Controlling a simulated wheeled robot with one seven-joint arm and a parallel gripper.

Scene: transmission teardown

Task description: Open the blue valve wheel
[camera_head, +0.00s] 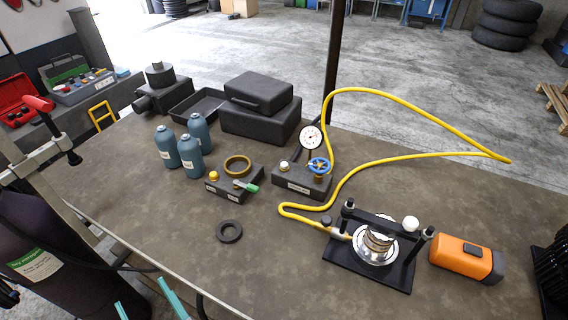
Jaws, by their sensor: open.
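The blue valve wheel (319,166) sits on top of a dark block-shaped unit (301,182) near the middle of the table. A brass-coloured stem shows just below the wheel. A round white pressure gauge (311,138) stands behind the wheel on the same unit, and a yellow hose starts close by. My gripper (140,293) shows only as two teal fingers at the bottom left edge. The fingers are apart with nothing between them. They are far from the wheel, to its lower left.
The yellow hose (414,117) loops right to a press-like fixture (372,283). An orange box (466,259) lies at right. A block with a brass ring (237,166), several blue bottles (190,155) and a black ring (229,231) stand left. The table's front middle is clear.

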